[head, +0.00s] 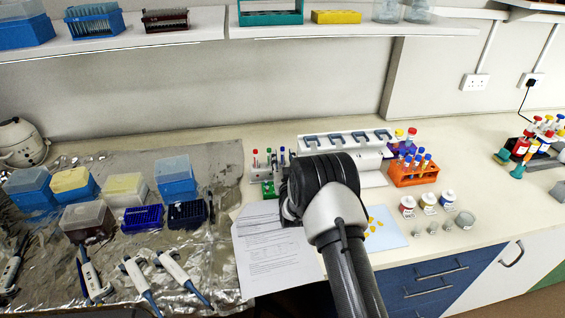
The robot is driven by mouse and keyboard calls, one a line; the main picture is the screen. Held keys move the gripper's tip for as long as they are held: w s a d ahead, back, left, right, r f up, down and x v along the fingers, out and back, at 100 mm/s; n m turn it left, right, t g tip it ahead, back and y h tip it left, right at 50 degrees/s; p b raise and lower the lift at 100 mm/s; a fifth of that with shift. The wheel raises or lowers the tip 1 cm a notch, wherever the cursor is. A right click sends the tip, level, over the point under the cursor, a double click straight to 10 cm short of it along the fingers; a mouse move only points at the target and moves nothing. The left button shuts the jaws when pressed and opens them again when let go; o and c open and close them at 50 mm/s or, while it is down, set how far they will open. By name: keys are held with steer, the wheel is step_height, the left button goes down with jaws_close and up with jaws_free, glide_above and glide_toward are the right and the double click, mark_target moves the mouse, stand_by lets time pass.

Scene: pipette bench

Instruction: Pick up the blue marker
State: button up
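I cannot make out a blue marker for certain. Several slim upright items with red, blue and dark caps (269,157) stand at a small white and green holder (262,174), just left of my arm's wrist. They are too small to tell whether they are pens or tubes. My arm reaches in from the bottom over the bench, and its large black joint covers the area right of the holder. My gripper is hidden behind that joint, so its fingers and anything between them do not show.
Printed sheets (272,262) lie left of my arm. An orange rack (412,178) with blue-capped tubes and several small jars (428,204) stand to the right. A white pipette stand (340,144) is behind. Foil (225,175) with tip boxes and pipettes covers the left.

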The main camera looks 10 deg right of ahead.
steer(key=shift+w+d, duration=0.1)
steer(key=shift+w, duration=0.9)
jaws_close()
steer(key=shift+r, duration=0.1)
step_height(320, 180, up, 20)
steer(key=p, duration=0.3)
steer(key=shift+p, duration=0.35)
